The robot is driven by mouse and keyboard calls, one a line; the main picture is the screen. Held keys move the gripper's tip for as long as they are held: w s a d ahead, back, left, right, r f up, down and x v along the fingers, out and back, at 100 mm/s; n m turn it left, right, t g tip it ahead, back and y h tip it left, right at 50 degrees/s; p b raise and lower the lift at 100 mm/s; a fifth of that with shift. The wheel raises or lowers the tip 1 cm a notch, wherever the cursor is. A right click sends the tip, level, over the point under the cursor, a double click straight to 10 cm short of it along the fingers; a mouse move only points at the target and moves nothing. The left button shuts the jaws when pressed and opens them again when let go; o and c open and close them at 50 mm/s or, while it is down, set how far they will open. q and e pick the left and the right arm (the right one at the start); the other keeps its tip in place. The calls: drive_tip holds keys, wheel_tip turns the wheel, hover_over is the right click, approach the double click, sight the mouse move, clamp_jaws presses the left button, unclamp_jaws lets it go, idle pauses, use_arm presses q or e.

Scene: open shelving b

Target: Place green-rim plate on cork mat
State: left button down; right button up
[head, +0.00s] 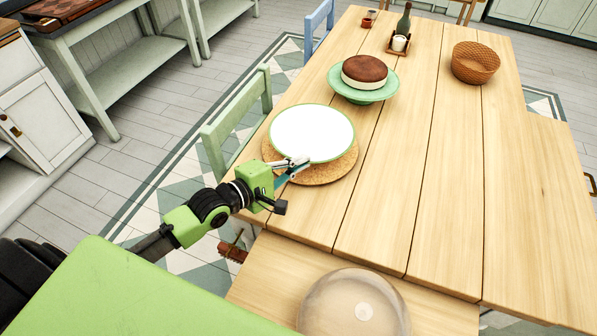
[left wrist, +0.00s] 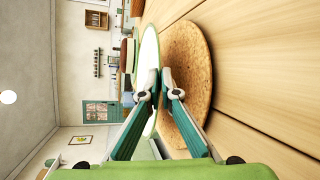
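The white plate with a green rim (head: 312,132) is over the cork mat (head: 330,172) at the table's left side. In the left wrist view the plate (left wrist: 148,50) is seen nearly edge-on, and the mat (left wrist: 190,80) lies to its right, seen more face-on. The plate appears raised a little above the mat. My left gripper (head: 297,166) is at the plate's near edge. Its fingers (left wrist: 163,78) are closed to a narrow gap with the plate's rim between them. The exact contact is partly hidden by the fingers. My right gripper is in neither view.
A cake (head: 364,70) on a green stand (head: 350,92) is just beyond the plate. A wicker basket (head: 475,63) and a bottle (head: 404,20) stand farther back. A clear dome (head: 350,305) is at the near edge. A green chair (head: 235,122) stands left. The table's right side (head: 450,170) is clear.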

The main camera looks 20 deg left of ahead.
sight(298, 179)
use_arm(q)
drive_tip(key=shift+w+a+f, duration=0.1)
drive_tip(key=shift+f, duration=0.7)
drive_tip(key=shift+w+a+f, duration=0.1)
drive_tip(key=shift+f, duration=0.7)
drive_tip(key=shift+f+b, duration=0.2)
drive_tip(key=shift+b, duration=0.1)
drive_tip(key=c, duration=2.6)
unclamp_jaws()
drive_tip(key=shift+s+f, duration=0.1)
drive_tip(key=shift+o, duration=0.2)
drive_tip(key=shift+s, duration=0.1)
drive_tip(key=v, duration=1.1)
drive_tip(key=shift+s+a+r+p, duration=0.15)
drive_tip(key=shift+s+r+p, duration=0.1)
drive_tip(key=shift+s+p, duration=0.15)
